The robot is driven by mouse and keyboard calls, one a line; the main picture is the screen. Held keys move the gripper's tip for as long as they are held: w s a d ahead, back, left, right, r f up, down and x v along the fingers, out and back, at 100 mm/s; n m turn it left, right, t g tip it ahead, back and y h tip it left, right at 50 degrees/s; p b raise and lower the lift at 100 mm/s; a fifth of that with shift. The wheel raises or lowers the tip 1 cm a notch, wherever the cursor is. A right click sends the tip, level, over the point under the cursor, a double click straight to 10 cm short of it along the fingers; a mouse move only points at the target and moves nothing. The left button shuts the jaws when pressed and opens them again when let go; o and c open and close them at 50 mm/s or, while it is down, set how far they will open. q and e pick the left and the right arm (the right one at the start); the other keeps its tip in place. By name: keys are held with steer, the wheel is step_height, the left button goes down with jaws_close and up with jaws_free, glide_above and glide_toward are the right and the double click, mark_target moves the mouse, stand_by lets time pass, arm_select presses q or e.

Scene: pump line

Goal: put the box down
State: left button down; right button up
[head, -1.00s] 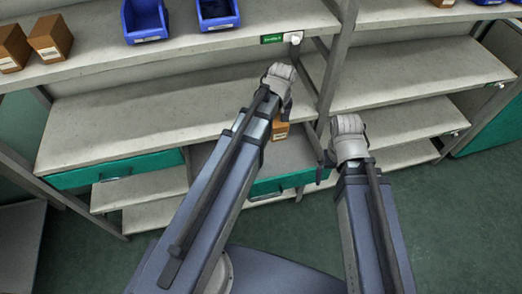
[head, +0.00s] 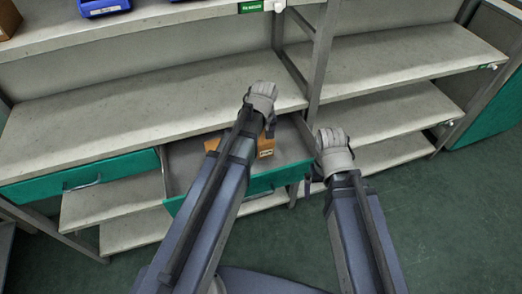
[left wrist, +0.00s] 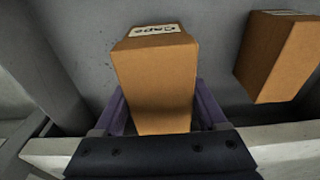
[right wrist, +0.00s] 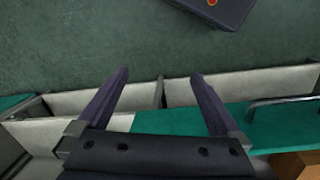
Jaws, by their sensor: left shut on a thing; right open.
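In the left wrist view my left gripper (left wrist: 160,112) is shut on a brown cardboard box (left wrist: 155,75) with a white label reading "Caps". A second brown box (left wrist: 280,55) stands to its right, apart from it. Both show against a grey surface; I cannot tell whether the held box touches it. In the head view brown cardboard (head: 266,147) shows beside my left arm in the open drawer (head: 185,165); the arm hides part of it. My right gripper (right wrist: 160,78) is open and empty, close to the teal drawer front (right wrist: 195,120) and its handle.
A closed teal drawer (head: 85,174) is to the left under the long grey shelf (head: 130,110). A blue bin (head: 103,6) and a brown box (head: 8,18) stand on the upper shelf. Empty shelves (head: 400,62) lie to the right. The green floor (head: 440,220) is clear at the right.

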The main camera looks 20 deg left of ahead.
arm_select(q)
steer(key=shift+f+b, duration=1.85)
steer(key=shift+f, duration=0.1)
steer(key=shift+f, duration=0.15)
jaws_free()
steer(key=shift+r, duration=0.25)
steer(key=r+p, duration=0.8)
steer(key=s+d+r+p, duration=0.1)
steer(key=r+p, duration=0.3)
steer(key=shift+s, duration=0.1)
